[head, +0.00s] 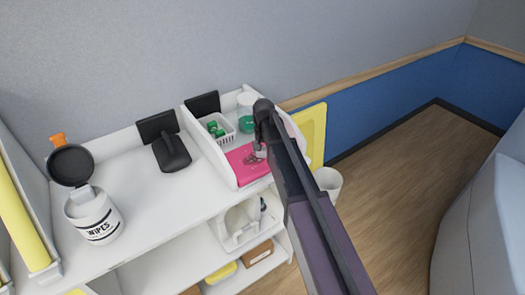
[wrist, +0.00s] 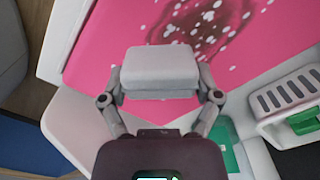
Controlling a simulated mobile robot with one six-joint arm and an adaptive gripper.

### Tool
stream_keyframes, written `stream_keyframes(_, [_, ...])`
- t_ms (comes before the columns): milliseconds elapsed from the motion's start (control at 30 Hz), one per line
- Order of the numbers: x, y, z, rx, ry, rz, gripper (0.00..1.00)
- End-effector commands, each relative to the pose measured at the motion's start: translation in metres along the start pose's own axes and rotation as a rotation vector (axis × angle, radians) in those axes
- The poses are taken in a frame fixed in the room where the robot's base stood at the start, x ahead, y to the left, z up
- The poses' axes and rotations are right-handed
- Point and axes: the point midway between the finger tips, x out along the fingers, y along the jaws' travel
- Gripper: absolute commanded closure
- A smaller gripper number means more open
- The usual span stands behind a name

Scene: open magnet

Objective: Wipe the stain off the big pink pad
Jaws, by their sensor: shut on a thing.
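The big pink pad (head: 240,167) lies in the white tray section at the right end of the counter; it also fills much of the wrist view (wrist: 115,40). A dark reddish-brown stain (wrist: 185,18) with white specks marks the pad, at the top of the wrist view. My gripper (wrist: 160,97) is shut on a pale, rounded block (wrist: 160,68), which looks like a folded wipe. The block is over the pad, just short of the stain's main patch in the wrist view; whether it touches the pad I cannot tell. In the head view my arm partly hides the pad.
A white basket (head: 216,129) with green items stands behind the pad, beside a clear jar (head: 246,113) with green contents. An open wipes tub (head: 93,215) stands at the left. A black holder (head: 171,153) sits mid-counter. The counter between them is clear.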

Motion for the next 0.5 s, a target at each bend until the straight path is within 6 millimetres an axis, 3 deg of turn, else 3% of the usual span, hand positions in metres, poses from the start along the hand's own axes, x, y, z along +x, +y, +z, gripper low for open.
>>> stream_keyframes(500, [-0.001,0.014,-0.015,0.001,0.001,0.001,0.57])
